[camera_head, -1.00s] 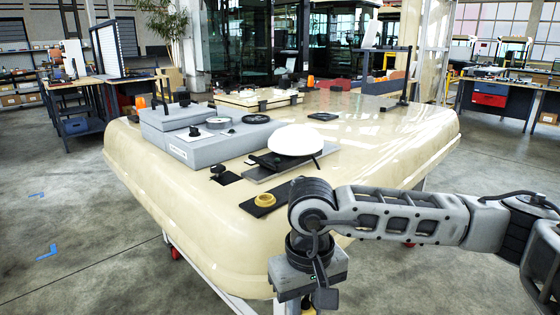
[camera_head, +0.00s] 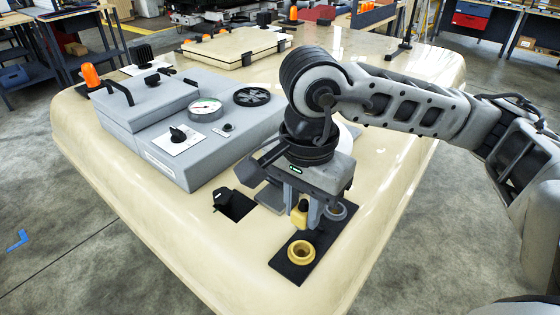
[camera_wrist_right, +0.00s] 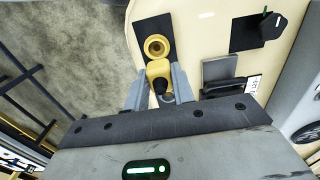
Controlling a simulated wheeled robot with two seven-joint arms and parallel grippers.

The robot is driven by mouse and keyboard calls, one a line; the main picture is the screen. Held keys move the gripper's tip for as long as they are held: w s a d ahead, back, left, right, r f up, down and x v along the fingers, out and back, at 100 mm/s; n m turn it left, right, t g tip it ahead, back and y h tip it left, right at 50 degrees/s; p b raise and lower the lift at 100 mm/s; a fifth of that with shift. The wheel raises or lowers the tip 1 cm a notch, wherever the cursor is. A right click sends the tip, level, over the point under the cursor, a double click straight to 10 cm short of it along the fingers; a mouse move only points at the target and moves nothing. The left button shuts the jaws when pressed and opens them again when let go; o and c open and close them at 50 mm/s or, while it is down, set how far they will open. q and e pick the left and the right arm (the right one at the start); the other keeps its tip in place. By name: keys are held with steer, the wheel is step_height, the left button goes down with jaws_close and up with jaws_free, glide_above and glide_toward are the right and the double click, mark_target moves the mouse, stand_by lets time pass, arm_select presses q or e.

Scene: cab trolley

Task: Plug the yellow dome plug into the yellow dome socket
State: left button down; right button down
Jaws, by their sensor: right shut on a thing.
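The yellow dome socket (camera_head: 300,252) is a yellow ring on a black plate (camera_head: 287,271) near the front edge of the cream panel. In the right wrist view the socket (camera_wrist_right: 157,47) lies just beyond the fingertips. My right gripper (camera_head: 304,214) is shut on the yellow dome plug (camera_head: 299,213), which hangs between the fingers above the plate. My left gripper is not in view.
A grey ring (camera_head: 338,210) sits at the far end of the black plate. A black knob on a plate (camera_head: 233,203) stands to the left. A grey box with a gauge (camera_head: 204,109) and an orange beacon (camera_head: 91,76) are behind.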

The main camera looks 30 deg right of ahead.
mark_target(304, 231)
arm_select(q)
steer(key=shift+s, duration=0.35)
arm_select(e)
steer(key=shift+s, duration=0.45)
steer(key=shift+f+b, duration=0.75)
steer(key=shift+f, duration=0.35)
steer(key=shift+w+f+b, duration=0.1)
steer(key=shift+f+b, duration=0.35)
steer(key=shift+f, duration=0.3)
steer(key=shift+f+b, duration=0.4)
steer(key=shift+f, duration=0.3)
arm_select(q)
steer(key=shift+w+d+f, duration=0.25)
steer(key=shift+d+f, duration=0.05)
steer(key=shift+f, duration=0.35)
arm_select(e)
steer(key=shift+f, duration=0.3)
arm_select(q)
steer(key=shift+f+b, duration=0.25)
steer(key=shift+b, duration=0.05)
arm_select(e)
steer(key=shift+a, duration=0.1)
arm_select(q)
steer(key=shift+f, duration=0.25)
